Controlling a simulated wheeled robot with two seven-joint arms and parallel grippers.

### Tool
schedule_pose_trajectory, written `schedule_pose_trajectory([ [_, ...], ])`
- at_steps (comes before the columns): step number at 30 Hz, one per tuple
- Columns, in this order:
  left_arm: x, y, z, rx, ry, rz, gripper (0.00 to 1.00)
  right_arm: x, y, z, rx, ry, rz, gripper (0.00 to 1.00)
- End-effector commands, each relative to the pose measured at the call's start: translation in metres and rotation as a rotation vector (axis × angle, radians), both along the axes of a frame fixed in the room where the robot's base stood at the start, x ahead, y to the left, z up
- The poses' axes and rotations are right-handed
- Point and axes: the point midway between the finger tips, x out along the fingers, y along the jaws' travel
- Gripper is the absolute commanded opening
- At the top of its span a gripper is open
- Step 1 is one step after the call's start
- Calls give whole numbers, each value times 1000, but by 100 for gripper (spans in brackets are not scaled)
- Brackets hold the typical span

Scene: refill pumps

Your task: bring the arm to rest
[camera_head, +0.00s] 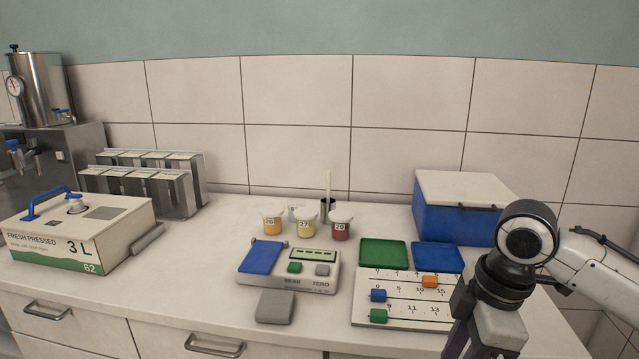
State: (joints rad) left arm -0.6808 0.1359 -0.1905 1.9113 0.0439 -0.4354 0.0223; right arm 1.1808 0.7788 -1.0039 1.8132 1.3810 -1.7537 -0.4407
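My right arm (598,266) comes in from the right edge and bends down at a dark round joint over the right front of the counter. Its lower end (480,335) reaches the bottom edge of the picture, beside the white number board (400,317), and covers that board's right part. A dark purplish part shows at this end, but the fingertips are cut off or hidden, so I cannot tell whether the gripper is open or shut. My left arm and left gripper are not in view.
A scale (288,268) with a grey block (275,306) before it stands mid-counter. Three lidded cups (306,225) stand behind. Green (384,253) and blue (436,257) trays and a blue box (455,222) are at right. A juice carton (95,240) is at left.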

Motion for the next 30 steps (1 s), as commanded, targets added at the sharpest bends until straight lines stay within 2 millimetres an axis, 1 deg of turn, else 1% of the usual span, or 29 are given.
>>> schedule_pose_trajectory([
  [1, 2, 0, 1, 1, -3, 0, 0, 0, 11, -13, 26, -2, -7, 38],
  [5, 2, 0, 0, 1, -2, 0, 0, 5, 39, -46, 109, -29, -46, 38],
  [8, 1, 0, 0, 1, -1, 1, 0, 6, 67, -77, 200, -53, -99, 38],
  [9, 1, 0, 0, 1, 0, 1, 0, 6, 79, -91, 243, -65, -128, 38],
  [12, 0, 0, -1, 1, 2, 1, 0, 3, 106, -123, 353, -93, -218, 38],
  [15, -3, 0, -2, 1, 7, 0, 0, -2, 125, -153, 452, -119, -324, 38],
  [18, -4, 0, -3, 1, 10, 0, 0, -11, 135, -181, 537, -145, -445, 38],
  [20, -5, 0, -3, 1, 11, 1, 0, -18, 137, -198, 578, -162, -521, 38],
  [23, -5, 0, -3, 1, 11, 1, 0, -34, 132, -225, 630, -193, -656, 38],
  [24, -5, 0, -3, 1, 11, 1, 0, -43, 128, -236, 642, -206, -710, 38],
  [26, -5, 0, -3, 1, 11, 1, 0, -57, 118, -253, 655, -229, -791, 38],
  [27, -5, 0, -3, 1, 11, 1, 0, -68, 110, -264, 654, -245, -843, 38],
  [29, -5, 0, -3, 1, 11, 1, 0, -87, 97, -280, 651, -270, -916, 38],
  [30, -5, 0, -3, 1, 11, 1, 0, -100, 87, -289, 643, -287, -960, 38],
])
